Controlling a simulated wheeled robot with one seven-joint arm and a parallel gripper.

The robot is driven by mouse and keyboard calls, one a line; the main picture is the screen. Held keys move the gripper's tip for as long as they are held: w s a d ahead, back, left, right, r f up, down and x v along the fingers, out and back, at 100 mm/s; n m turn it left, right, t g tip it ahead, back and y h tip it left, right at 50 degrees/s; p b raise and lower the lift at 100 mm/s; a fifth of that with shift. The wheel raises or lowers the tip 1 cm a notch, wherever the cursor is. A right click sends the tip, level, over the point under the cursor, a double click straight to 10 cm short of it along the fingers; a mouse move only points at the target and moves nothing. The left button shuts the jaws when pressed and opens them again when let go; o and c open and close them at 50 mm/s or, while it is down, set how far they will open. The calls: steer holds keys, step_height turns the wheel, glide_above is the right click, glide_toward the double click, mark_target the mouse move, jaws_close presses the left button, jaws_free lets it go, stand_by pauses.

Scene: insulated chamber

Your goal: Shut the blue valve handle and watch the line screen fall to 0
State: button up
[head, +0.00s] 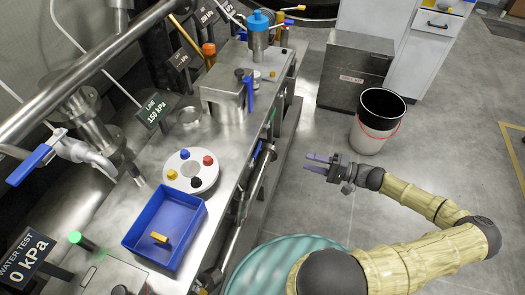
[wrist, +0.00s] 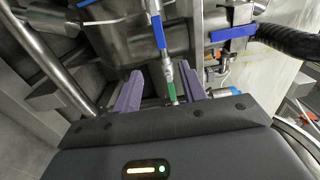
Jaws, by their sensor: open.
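The line screen (head: 158,107) stands on the steel bench and reads 150 kPa. Several blue handles show in the head view: a large lever (head: 30,165) on the pipe valve at left, an upright one (head: 249,94) on the steel box, and a small one (head: 257,149) along the bench's front side. I cannot tell which the task names. My gripper (head: 312,163) is open and empty, apart from the bench, over the floor to its right. In the wrist view, a blue handle (wrist: 158,31) lies ahead between the purple fingers; another blue handle (wrist: 233,32) is at right.
A blue tray (head: 137,238) with a yellow piece and a white disc (head: 207,178) with coloured knobs are on the bench. A water test screen (head: 27,248) reads 0 kPa. A bucket (head: 377,122) and steel cabinet (head: 355,72) stand behind my gripper.

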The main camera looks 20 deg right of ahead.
mark_target(259, 149)
steer(key=shift+a, duration=0.15)
steer(key=x, duration=1.7)
steer(key=shift+w+a+p, duration=0.1)
steer(key=shift+w+p, duration=0.05)
steer(key=shift+p, duration=0.2)
jaws_close()
